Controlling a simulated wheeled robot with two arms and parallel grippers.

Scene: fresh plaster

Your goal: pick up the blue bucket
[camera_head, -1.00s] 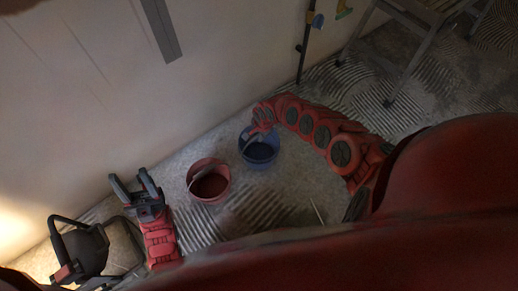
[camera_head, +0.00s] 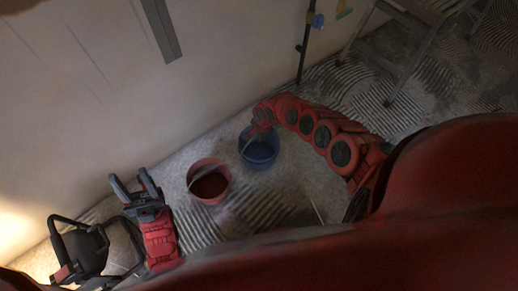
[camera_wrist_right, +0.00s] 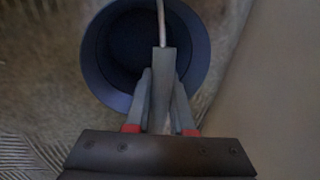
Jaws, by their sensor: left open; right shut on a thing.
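The blue bucket (camera_head: 259,155) stands on the floor near the wall, just right of a red bucket. My right gripper (camera_head: 257,132) reaches to its far rim. In the right wrist view my right gripper (camera_wrist_right: 161,85) is shut on the grey grip of the blue bucket's handle, above the bucket (camera_wrist_right: 95,62). A thin handle wire runs on from the grip across the opening. I cannot tell whether the bucket is clear of the floor. My left gripper (camera_head: 132,180) is open and empty, left of the red bucket.
The red bucket (camera_head: 209,186) stands close beside the blue one. A stepladder (camera_head: 410,45) stands at the upper right. A dark pole (camera_head: 303,55) leans at the wall (camera_head: 90,90). Patterned floor (camera_head: 285,205) is open below the buckets.

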